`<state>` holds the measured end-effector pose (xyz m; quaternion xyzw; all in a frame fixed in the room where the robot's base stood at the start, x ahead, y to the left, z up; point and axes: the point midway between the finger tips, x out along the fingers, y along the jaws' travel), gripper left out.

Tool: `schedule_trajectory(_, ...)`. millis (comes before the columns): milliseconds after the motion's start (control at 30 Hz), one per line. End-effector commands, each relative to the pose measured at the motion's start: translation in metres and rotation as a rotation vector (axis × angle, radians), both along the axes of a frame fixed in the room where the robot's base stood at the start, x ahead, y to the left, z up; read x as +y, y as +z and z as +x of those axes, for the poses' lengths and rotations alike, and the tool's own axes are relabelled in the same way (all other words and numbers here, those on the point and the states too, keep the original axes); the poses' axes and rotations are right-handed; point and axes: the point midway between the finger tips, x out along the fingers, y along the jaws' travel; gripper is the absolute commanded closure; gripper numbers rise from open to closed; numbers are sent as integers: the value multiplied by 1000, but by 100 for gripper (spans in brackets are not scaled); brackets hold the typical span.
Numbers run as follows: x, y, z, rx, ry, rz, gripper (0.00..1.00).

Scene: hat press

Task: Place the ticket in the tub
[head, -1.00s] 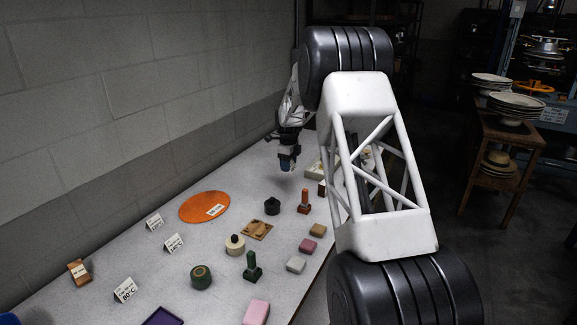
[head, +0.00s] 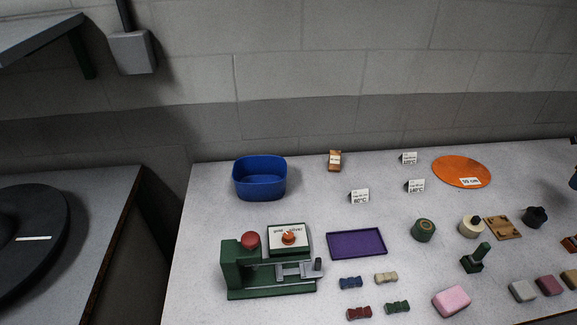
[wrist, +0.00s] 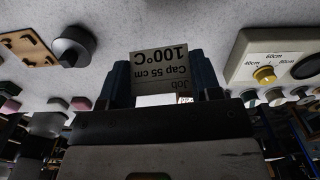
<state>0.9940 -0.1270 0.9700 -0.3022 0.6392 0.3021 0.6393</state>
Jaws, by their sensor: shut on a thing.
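The ticket (wrist: 160,62), a pale card reading "Job Cap 55 cm 100°C", shows upside down in the wrist view. My gripper (wrist: 160,84) is shut on it, with one dark blue finger at each side of the card. In the head view only a sliver of my gripper shows at the right edge. The tub (head: 260,190) is blue with an open top and stands at the back left of the table, far from my gripper. Its floor is partly hidden by its front wall.
Small standing cards (head: 359,196), a wooden block (head: 335,161) and an orange disc (head: 461,170) line the back. A green press (head: 270,284) and purple tray (head: 357,243) stand in front of the tub. Several blocks and stamps lie right of the tray. A gauge panel (wrist: 245,62) shows in the wrist view.

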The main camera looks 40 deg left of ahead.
Motion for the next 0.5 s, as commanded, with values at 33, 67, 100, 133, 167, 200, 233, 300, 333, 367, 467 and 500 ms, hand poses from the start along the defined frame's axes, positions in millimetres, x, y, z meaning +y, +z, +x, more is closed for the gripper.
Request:
schedule_trajectory(33,10,0,0,0,12,0,64)
schedule_trajectory(67,16,0,0,0,19,0,64)
schedule_trajectory(100,24,1,0,0,30,0,64)
schedule_trajectory(133,31,1,0,0,39,0,64)
schedule_trajectory(167,38,1,0,0,48,0,64)
schedule_trajectory(200,49,1,0,0,62,0,64)
schedule_trajectory(233,58,1,-1,0,74,0,64)
schedule_trajectory(300,79,1,-2,0,101,0,64)
schedule_trajectory(333,89,1,-3,0,114,0,64)
schedule_trajectory(367,98,1,-3,0,126,0,64)
schedule_trajectory(467,130,2,-6,0,170,0,64)
schedule_trajectory(500,144,2,-8,0,187,0,64)
